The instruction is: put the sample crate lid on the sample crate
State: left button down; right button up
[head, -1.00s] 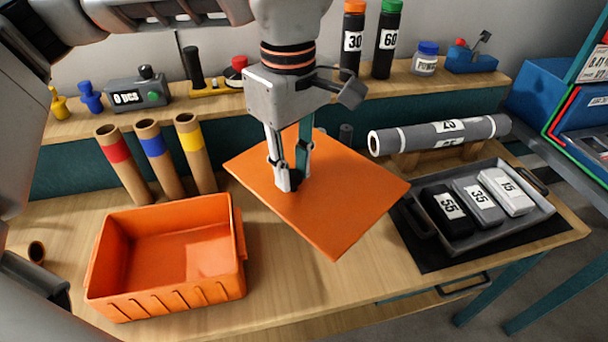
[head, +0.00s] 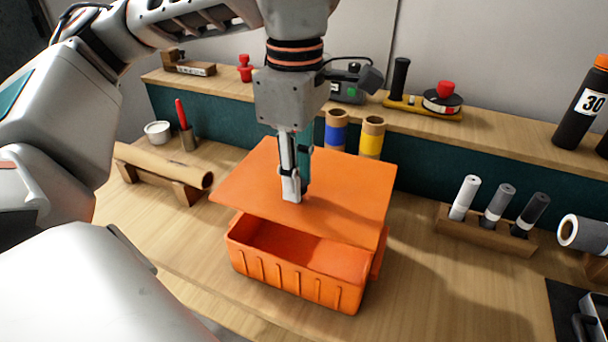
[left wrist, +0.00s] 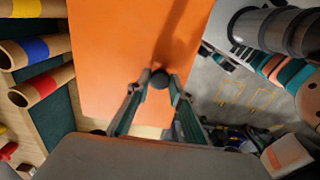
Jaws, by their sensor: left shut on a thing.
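The sample crate lid (head: 340,205) is a flat orange panel held level above the sample crate. My left gripper (head: 293,197) is shut on the lid's handle, which the fingers hide in the head view. In the left wrist view the fingers (left wrist: 158,88) close around a dark round knob (left wrist: 160,78) on the orange lid (left wrist: 118,60). The sample crate (head: 300,281) is an open orange box on the bench. The lid covers its back part from sight, and the front of its inside shows below the lid edge. My right gripper is not in view.
Cardboard tubes with blue and yellow bands (head: 371,138) stand close behind the lid. A brown roll on a wooden rest (head: 165,168) lies to the left. A wooden holder with small rolls (head: 485,228) stands to the right. Bare bench (head: 430,285) lies right of the crate.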

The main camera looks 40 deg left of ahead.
aim_at(298, 214)
pick_arm(q)
jog(key=shift+r+p, duration=0.15)
jog(key=shift+p, duration=0.2)
jog(key=shift+f, duration=0.45)
jog(key=shift+f+b, duration=0.6)
jog(key=shift+f, duration=0.6)
jog(key=shift+f+b, duration=0.3)
jog(key=shift+f, duration=0.05)
jog(key=shift+f+b, duration=0.3)
jog(key=shift+f, duration=0.8)
jog(key=shift+f+b, duration=0.6)
jog(key=shift+f, duration=0.75)
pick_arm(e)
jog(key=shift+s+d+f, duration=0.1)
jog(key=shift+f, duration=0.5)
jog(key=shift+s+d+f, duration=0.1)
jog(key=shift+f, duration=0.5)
